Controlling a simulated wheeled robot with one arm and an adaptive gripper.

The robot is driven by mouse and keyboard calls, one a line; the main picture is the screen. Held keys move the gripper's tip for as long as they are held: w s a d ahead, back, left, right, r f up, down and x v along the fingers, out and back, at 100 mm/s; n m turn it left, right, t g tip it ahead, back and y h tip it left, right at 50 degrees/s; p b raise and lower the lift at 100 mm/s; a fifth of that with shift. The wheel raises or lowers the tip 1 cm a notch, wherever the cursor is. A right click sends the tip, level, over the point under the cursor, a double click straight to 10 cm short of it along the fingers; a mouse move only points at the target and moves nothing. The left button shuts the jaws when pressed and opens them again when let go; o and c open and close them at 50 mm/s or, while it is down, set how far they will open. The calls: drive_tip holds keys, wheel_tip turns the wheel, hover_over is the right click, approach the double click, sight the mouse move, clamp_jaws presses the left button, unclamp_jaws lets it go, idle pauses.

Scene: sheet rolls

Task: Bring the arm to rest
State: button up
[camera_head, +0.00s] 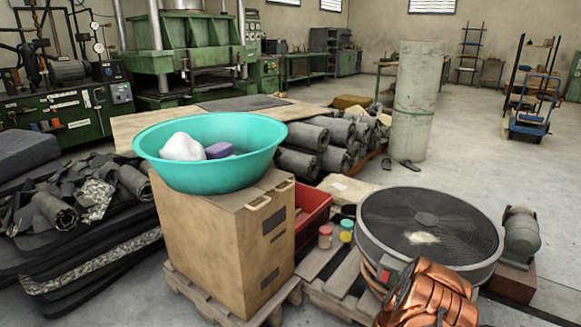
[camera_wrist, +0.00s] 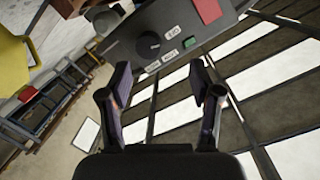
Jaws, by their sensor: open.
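My gripper (camera_wrist: 160,78) shows in the wrist view with its two dark fingers spread apart. Nothing sits between the fingers. A dark panel (camera_wrist: 125,42) with a black knob, a red patch and a green patch shows beyond the fingertips. I cannot tell how far it is from them. I cannot make out my gripper in the head view.
A teal basin (camera_head: 160,150) with a white lump and a purple block stands on a cardboard box (camera_head: 205,245). A round fan (camera_head: 425,225) is at the right, beside a motor (camera_head: 521,232). Rolled sheets (camera_head: 305,135) lie behind. Open floor (camera_head: 480,150) is at the right.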

drive_tip(key=w+a+r+n+g+y+p, duration=0.3)
drive_tip(key=a+r+n+y+p, duration=0.6)
drive_tip(key=a+r, duration=1.2)
drive_tip(key=s+a+r+n+g+y+p, duration=0.1)
drive_tip(key=s+a+r+g+y+p, duration=0.15)
drive_tip(key=s+r, duration=0.35)
drive_tip(key=s+a+r+n+g+y+p, duration=0.1)
drive_tip(key=s+a+r+y+p, duration=0.1)
drive_tip(key=s+a+r+p, duration=0.4)
drive_tip(key=s+d+r+n+g+h+p, duration=0.1)
drive_tip(key=s+d+r+g+p, duration=0.1)
drive_tip(key=s+r, duration=0.5)
drive_tip(key=s+d+r+n+g+h+p, duration=0.1)
drive_tip(key=s+d+r+g+p, duration=0.2)
drive_tip(key=s+r, duration=0.4)
drive_tip(key=s+d+r+n+g+h+p, duration=0.1)
drive_tip(key=s+r, duration=0.6)
drive_tip(key=s, duration=1.3)
drive_tip(key=d+g+p, duration=0.1)
drive_tip(key=g+p, duration=0.1)
drive_tip(key=p, duration=0.1)
drive_tip(key=shift+d+r+n, duration=0.4)
